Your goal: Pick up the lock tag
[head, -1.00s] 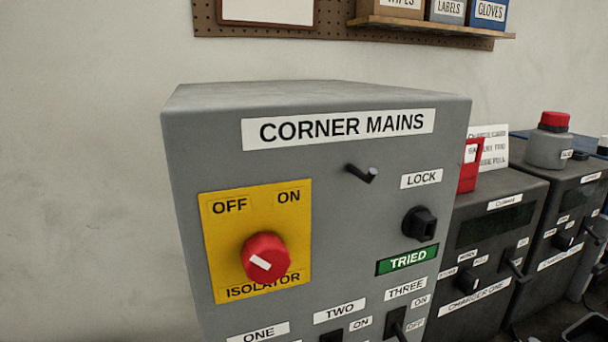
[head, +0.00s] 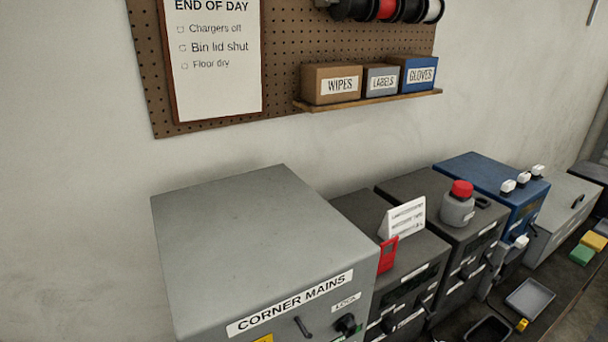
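A small red tag-like piece (head: 387,254) stands upright beside the right side of the grey CORNER MAINS box, at the front of the first dark charger (head: 420,272). It has a small pale patch, too small to read, and I take it to be the lock tag. The CORNER MAINS box (head: 250,240) carries a LOCK label (head: 346,302) with a black knob below it and a dark peg (head: 303,327) on its front. The lower front of the box is out of view. Neither of my grippers shows.
A white folded card (head: 403,218) stands right behind the red piece. A grey bottle with a red cap (head: 458,205) stands on the second dark charger. A shelf (head: 370,101) with boxes hangs above. A grey tray (head: 530,299) lies on the bench at right.

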